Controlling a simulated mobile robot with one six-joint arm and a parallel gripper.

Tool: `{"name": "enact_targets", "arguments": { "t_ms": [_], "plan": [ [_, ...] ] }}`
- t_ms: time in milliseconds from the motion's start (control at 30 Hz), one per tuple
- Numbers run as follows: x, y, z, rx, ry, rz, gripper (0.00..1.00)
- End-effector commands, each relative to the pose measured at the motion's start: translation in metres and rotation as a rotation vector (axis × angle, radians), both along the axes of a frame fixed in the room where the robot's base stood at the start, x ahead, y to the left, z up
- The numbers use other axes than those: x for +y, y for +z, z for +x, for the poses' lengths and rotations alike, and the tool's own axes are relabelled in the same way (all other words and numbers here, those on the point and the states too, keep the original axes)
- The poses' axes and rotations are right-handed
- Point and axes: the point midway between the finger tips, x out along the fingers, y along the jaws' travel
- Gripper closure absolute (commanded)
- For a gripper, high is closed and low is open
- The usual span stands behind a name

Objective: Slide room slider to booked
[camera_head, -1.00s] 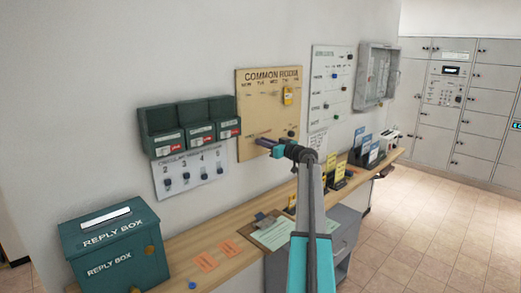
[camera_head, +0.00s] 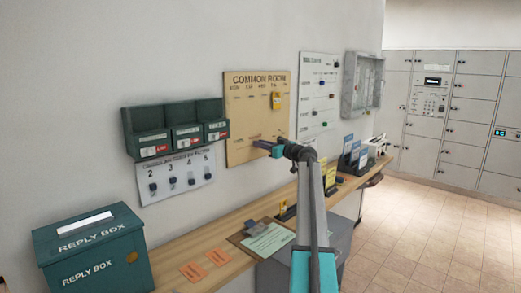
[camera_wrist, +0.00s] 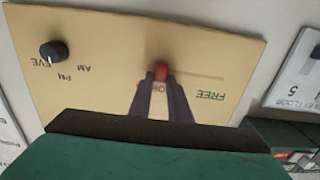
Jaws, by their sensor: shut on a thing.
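The common room board (camera_head: 243,120) is a tan panel on the wall, and it shows upside down in the wrist view (camera_wrist: 100,100). Its room slider is a red knob (camera_wrist: 161,71) on a thin horizontal slot (camera_wrist: 205,76). FREE (camera_wrist: 211,96) is printed near the slot's right end in the wrist view. The knob stands at the left end of the visible slot, above a red label that my fingers mostly hide. My gripper (camera_wrist: 160,80) is shut on the knob. In the head view my gripper (camera_head: 262,146) is at the board's lower part and the knob is hidden.
A black dial (camera_wrist: 54,50) with AM, PM and EVE sits on the same board. Green trays (camera_head: 175,130) hang left of the board, and a second white board (camera_head: 318,95) hangs right. A wooden counter (camera_head: 180,250) with a reply box (camera_head: 95,250) runs below.

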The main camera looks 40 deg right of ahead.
Motion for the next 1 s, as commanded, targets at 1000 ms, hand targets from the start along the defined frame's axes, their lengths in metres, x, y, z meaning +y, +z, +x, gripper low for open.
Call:
{"name": "enact_targets", "arguments": {
  "t_ms": [1000],
  "plan": [
    [0.005,-0.001,-0.014,0.001,0.003,-0.002,0.64]
  ]
}}
